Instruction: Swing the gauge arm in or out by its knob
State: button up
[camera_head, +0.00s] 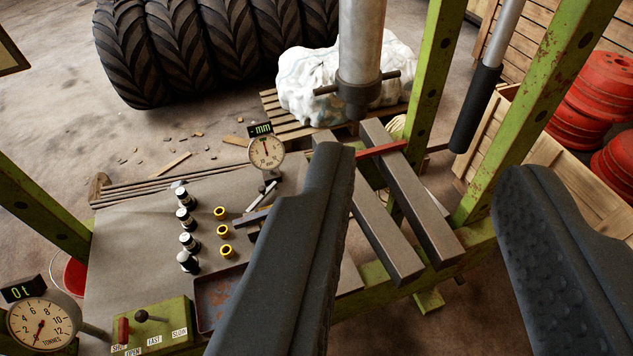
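A round dial gauge (266,153) with a small dark "- mm" display (261,130) stands behind the grey bench top, left of centre. A thin light rod (262,196) lies below it; I cannot tell whether it belongs to the gauge arm. The knob of the gauge arm cannot be made out; my gripper's left finger hides part of this area. My gripper (428,165) is open, its dark fingers wide apart, with nothing held between them. The gauge is apart from the left finger, to its upper left.
A steel ram (361,60) hangs above two steel bars (412,200) within a green frame (434,80). Dark-topped bottles (187,218) and yellow rings (223,231) stand on the bench (130,240). A lever box (150,325) and tonnes dial (42,324) are at lower left.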

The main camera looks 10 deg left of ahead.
aim_at(262, 189)
jog(key=z, duration=1.2)
jog(key=i, duration=0.75)
jog(key=u, duration=2.3)
jog(key=i, duration=1)
jog(key=z, duration=0.1)
